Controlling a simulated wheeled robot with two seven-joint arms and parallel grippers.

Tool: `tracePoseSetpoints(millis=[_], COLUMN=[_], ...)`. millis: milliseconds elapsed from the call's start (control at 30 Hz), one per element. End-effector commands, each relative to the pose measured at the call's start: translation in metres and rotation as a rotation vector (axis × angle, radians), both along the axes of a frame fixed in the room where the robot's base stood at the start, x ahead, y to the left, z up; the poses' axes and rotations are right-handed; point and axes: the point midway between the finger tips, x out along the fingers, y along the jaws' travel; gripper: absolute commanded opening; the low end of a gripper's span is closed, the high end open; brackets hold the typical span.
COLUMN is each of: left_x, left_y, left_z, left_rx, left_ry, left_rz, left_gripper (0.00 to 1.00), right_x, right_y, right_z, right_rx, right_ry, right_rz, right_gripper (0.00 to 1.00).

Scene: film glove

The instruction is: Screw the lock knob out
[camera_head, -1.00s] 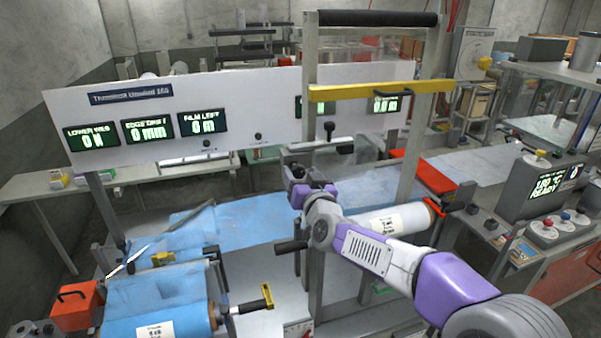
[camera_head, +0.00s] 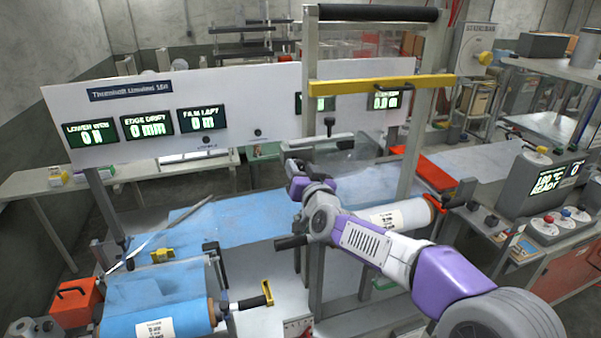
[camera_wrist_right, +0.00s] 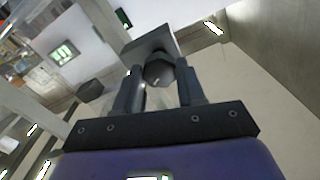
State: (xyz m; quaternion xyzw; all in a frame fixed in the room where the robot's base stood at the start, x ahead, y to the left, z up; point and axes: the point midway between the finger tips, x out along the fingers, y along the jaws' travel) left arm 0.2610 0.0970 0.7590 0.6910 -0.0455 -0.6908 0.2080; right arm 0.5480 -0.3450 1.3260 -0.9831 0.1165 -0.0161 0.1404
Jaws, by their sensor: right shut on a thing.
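The lock knob shows in the right wrist view as a dark, faceted knob (camera_wrist_right: 160,71) in front of a dark block (camera_wrist_right: 148,42). The two fingers of my right gripper (camera_wrist_right: 160,88) stand on either side of it and are shut on it. In the head view my right gripper (camera_head: 293,166) is at the frame's left upright, below the yellow bar; the knob there is hidden or too small to make out. My left gripper is in neither view.
A white display panel (camera_head: 220,112) stands behind. A yellow bar (camera_head: 380,87) crosses the metal frame above my gripper. A blue film roll (camera_head: 160,312) is at lower left, another roll (camera_head: 395,217) lies behind my forearm. A control box (camera_head: 545,183) stands at right.

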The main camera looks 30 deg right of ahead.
Motion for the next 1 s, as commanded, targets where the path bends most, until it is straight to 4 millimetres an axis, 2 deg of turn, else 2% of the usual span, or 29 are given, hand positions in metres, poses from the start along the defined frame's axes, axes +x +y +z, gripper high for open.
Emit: tracePoseSetpoints(millis=[33,100,433,467,600,867,1000], left_x=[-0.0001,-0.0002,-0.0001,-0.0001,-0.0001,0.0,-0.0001], left_y=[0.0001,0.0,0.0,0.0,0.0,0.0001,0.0], left_z=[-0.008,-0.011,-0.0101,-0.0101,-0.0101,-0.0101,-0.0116], left_rx=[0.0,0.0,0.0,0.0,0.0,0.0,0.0], left_ry=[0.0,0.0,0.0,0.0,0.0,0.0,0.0], left_rz=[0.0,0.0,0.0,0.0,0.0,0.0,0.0], left_gripper=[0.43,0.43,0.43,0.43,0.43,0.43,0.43], right_x=[0.0001,0.0,-0.0001,-0.0001,-0.0001,-0.0003,-0.0075], right_y=[0.0007,0.0002,-0.0002,-0.0002,-0.0003,-0.0003,0.0013], right_z=[-0.0027,-0.0023,-0.0009,-0.0009,-0.0007,-0.0004,0.0006], right_rx=[0.03,0.069,0.09,0.09,0.089,0.088,0.087], right_ry=[-0.011,-0.019,-0.021,-0.021,-0.02,-0.021,-0.024], right_rz=[0.002,0.0,0.0,0.0,0.0,0.0,0.0], right_gripper=[0.09,0.09,0.09,0.43,0.65,0.65,0.65])
